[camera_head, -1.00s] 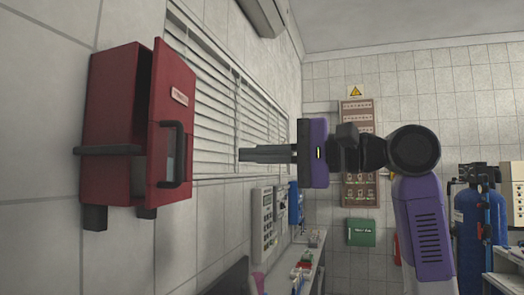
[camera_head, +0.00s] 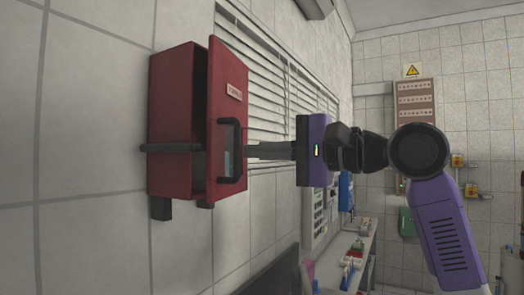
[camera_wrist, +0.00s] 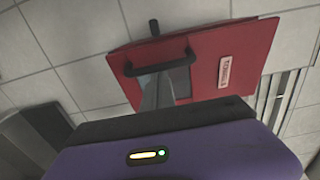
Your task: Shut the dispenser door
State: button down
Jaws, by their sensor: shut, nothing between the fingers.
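The red dispenser (camera_head: 172,100) is fixed to the tiled wall at the left in the head view. Its door (camera_head: 229,80) stands partly open, with a dark gap between door and box. The door has a black handle (camera_head: 222,150), a pale label and a small window. My gripper (camera_head: 250,150) is shut, and its fingertips point at the door near the handle. In the wrist view the fingers (camera_wrist: 157,92) lie over the window of the door (camera_wrist: 235,55), close to the handle (camera_wrist: 150,65). I cannot tell whether they touch the door.
A window with blinds (camera_head: 270,90) is behind the door and gripper. A bench (camera_head: 350,262) with small items runs along the wall below. A dark bracket (camera_head: 170,148) sits across the dispenser's lower part. The space left of the dispenser is bare wall.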

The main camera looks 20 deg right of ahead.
aim_at(237, 150)
jog(key=a+p, duration=0.1)
jog(key=w+a, duration=0.1)
jog(key=a, duration=0.1)
jog(key=shift+a+r+p, duration=0.1)
jog(key=shift+p, duration=0.25)
jog(key=shift+w+a, duration=0.2)
jog(key=shift+a, duration=0.1)
